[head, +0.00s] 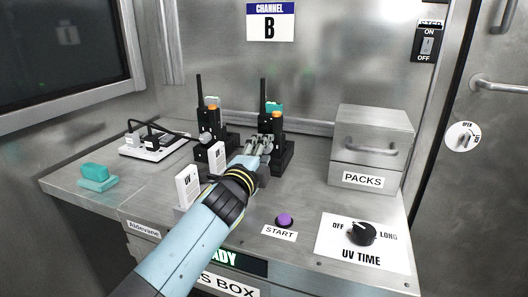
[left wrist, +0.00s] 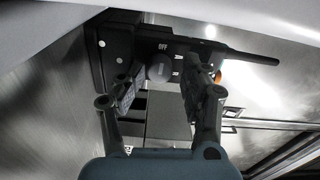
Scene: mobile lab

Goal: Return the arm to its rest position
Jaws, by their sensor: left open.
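My left arm comes in from the lower left in the head view. Its gripper (head: 258,148) is open in front of the right-hand black radio (head: 276,124), which stands in a dark holder. In the left wrist view the open fingers (left wrist: 158,88) stand to either side of a round dark knob (left wrist: 160,67) on a dark device marked OFF. I cannot tell whether a finger touches the knob. Nothing shows held between the fingers. My right gripper is not in view.
A second radio (head: 208,125) stands to the left, near a power strip (head: 154,146) and a teal block (head: 97,174). White UV labels stand beside my forearm. The PACKS box (head: 371,139), purple START button (head: 284,220) and UV TIME knob (head: 361,233) are to the right.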

